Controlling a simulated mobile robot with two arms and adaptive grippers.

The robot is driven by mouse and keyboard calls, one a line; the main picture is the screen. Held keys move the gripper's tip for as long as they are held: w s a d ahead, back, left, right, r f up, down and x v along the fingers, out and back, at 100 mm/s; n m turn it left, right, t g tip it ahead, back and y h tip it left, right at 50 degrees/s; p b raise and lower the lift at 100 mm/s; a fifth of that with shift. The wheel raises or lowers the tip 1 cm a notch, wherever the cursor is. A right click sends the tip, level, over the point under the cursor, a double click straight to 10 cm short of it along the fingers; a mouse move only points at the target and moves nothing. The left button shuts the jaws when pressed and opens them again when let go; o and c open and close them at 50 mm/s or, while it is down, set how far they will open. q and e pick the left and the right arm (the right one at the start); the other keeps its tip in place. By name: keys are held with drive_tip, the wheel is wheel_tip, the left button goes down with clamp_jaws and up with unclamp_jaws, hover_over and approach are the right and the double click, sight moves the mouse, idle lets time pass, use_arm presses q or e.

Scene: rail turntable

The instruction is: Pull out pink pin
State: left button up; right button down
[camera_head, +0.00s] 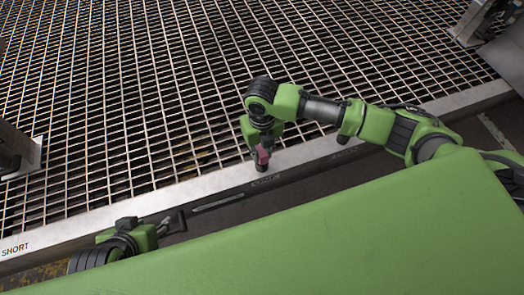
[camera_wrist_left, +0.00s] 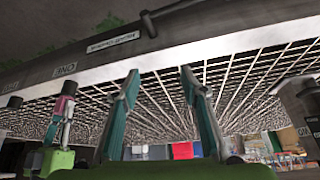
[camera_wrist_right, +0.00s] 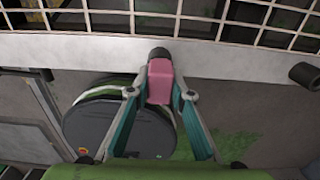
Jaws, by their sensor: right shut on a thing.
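The pink pin (camera_wrist_right: 160,82) is a short pink block with a dark round end, at the pale rail edge. My right gripper (camera_wrist_right: 161,94) is shut on it, one fingertip on each side. In the head view the pin (camera_head: 263,155) hangs below my right gripper (camera_head: 262,147), over the rail. The pin's pink also shows at the left of the left wrist view (camera_wrist_left: 62,106). I cannot tell if its dark end is still seated in the rail. My left gripper (camera_wrist_left: 160,84) is open and empty; in the head view it (camera_head: 172,223) is low on the left, near the rail's front face.
A pale rail (camera_head: 110,213) borders the metal grating (camera_head: 140,90). A dark cylinder (camera_wrist_right: 305,76) sticks out right of the pin. A dark handle-like part (camera_wrist_left: 148,24) is on the rail. A dark round disc (camera_wrist_right: 115,130) lies below. My green body fills the front.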

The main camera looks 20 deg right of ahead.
use_arm(q)
drive_tip(key=shift+s+a+f+g+p, duration=0.1)
drive_tip(key=shift+s+a+g+p, duration=0.2)
drive_tip(key=shift+s, duration=0.45)
drive_tip(key=shift+s+a+f+g+p, duration=0.15)
drive_tip(key=shift+s+g, duration=0.2)
drive_tip(key=shift+s, duration=0.4)
drive_tip(key=shift+s+a+f+g+p, duration=0.1)
drive_tip(key=shift+s+a+g+p, duration=0.2)
drive_tip(key=shift+s, duration=0.45)
use_arm(e)
drive_tip(key=shift+r, duration=0.45)
use_arm(q)
drive_tip(key=shift+d, duration=0.1)
